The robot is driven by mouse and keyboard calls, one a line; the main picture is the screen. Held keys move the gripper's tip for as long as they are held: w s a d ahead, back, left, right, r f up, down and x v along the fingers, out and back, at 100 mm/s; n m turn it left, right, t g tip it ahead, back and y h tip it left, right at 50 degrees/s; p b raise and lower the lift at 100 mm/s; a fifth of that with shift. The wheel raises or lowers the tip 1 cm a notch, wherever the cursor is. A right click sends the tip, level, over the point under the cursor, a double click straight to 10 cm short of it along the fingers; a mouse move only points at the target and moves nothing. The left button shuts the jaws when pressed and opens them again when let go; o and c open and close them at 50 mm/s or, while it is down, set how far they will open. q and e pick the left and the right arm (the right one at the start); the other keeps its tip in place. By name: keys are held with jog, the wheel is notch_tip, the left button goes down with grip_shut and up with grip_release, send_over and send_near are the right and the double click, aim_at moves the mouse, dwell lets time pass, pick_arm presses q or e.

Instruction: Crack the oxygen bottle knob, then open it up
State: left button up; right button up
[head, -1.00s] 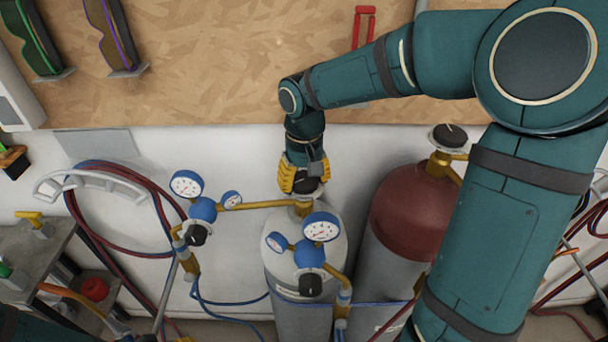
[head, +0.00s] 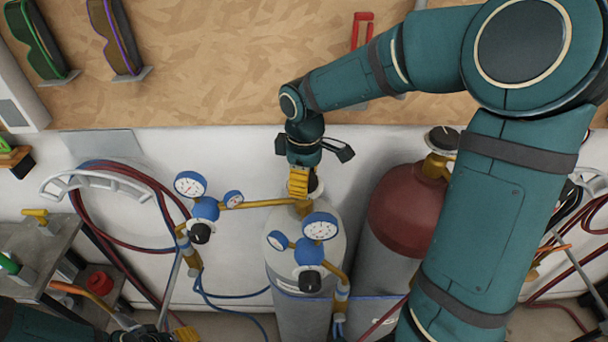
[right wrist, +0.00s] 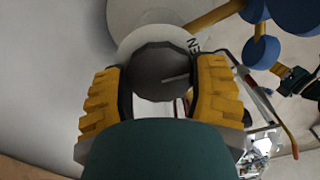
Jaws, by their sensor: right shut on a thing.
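The oxygen bottle is a grey cylinder with a pale top (head: 277,250), standing upright at the middle of the head view. Its dark knob (head: 312,184) sits on the brass valve and is mostly hidden by my right gripper (head: 300,185), which reaches it from above. In the right wrist view the knob (right wrist: 160,75), with a light line on its face, lies between both yellow fingers, which are shut on it. A white ring with lettering (right wrist: 190,42) surrounds the knob. My left gripper (head: 165,336) is cut off at the bottom left; its jaws cannot be judged.
Blue regulators with white gauges (head: 320,226) stand in front and left of the bottle. A red-topped cylinder (head: 408,208) with its own knob (head: 443,138) stands close on the right. Hoses hang on a wall rack (head: 75,180). A grey cart (head: 35,250) is at left.

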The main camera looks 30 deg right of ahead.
jog(key=shift+n+p, duration=0.3)
jog(key=shift+n, duration=0.8)
jog(key=o, duration=1.2)
jog(key=shift+o, duration=0.2)
jog(key=shift+r, duration=0.4)
notch_tip(320, 180, up, 11)
